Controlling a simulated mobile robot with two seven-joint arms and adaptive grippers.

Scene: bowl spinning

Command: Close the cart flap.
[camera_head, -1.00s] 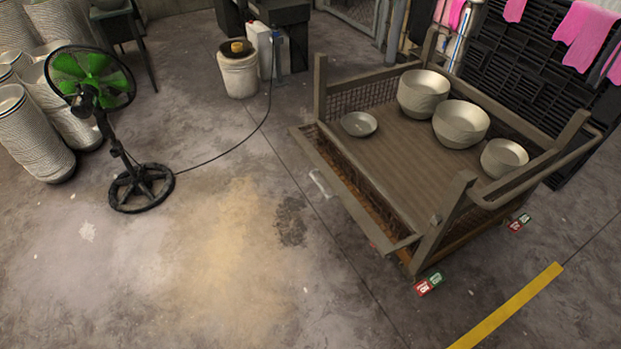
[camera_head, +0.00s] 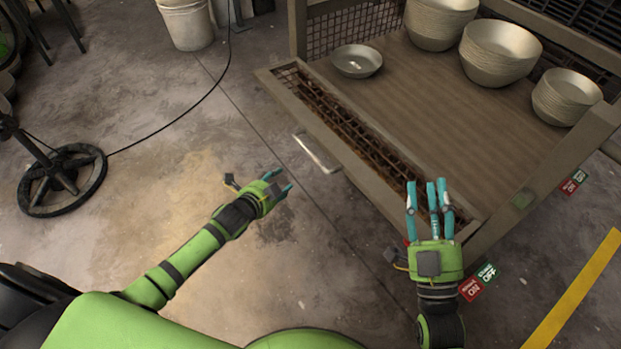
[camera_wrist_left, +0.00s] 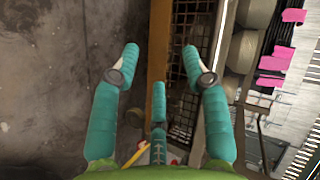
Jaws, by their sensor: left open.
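The cart (camera_head: 470,110) stands at the upper right, with its front flap (camera_head: 335,137) lowered and tilted outward, leaving a gap with rusty mesh behind it. My left gripper (camera_head: 284,182) is open and empty, left of the flap and apart from it. In the left wrist view, my left gripper (camera_wrist_left: 160,65) has its fingers spread, with the flap's brown edge (camera_wrist_left: 158,60) beyond them. My right gripper (camera_head: 428,190) is open and overlaps the flap's near right end in the head view. I cannot tell whether it touches.
Stacks of metal bowls (camera_head: 500,52) and a single bowl (camera_head: 357,61) rest on the cart bed. A fan base (camera_head: 62,180), a cable and a white bucket (camera_head: 187,22) are at left. The floor left of the flap is mostly clear.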

